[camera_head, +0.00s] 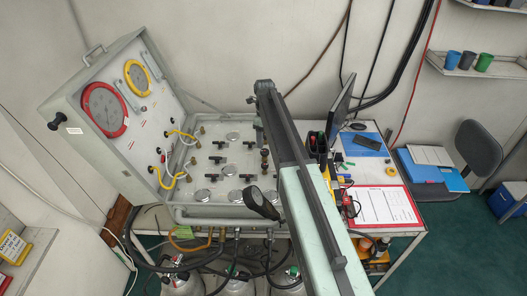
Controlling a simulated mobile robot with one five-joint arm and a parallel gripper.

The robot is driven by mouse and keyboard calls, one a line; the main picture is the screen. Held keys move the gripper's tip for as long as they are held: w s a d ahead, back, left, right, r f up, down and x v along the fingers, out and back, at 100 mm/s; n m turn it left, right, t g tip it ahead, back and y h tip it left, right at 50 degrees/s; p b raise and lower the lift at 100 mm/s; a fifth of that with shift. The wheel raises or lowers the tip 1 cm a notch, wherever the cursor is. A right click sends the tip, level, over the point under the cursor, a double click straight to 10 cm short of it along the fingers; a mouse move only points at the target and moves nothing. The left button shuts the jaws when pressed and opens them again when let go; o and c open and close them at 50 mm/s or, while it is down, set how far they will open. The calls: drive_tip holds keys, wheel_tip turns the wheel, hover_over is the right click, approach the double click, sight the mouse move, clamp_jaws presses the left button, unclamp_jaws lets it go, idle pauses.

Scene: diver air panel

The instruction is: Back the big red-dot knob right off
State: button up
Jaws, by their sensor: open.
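The open air panel case (180,212) stands on the bench, left of centre. Its flat face carries several black T-handles (217,145), round pale gauges or caps and small brass-coloured fittings (201,130). Two darker brown knobs (265,158) stand one above the other at its right side, close to my arm. I cannot make out a red dot on any knob, so I cannot tell which is the big red-dot knob. My arm crosses from the lower right up to the panel's upper right and hides part of its right side. My gripper does not show.
The raised lid holds a red-rimmed gauge (104,109) and a yellow-rimmed gauge (137,77). A black oval-headed item (262,204) rises at the panel's front right. A monitor (340,108) and a red-edged clipboard (383,206) are right of my arm. Gas cylinders (182,284) stand below.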

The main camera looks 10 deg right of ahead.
sight(264, 151)
wheel_tip(264, 151, down, 7)
drive_tip(key=b, duration=0.5)
drive_tip(key=shift+r+b, duration=0.1)
drive_tip(key=shift+b, duration=0.3)
drive_tip(key=shift+r, duration=0.1)
clamp_jaws()
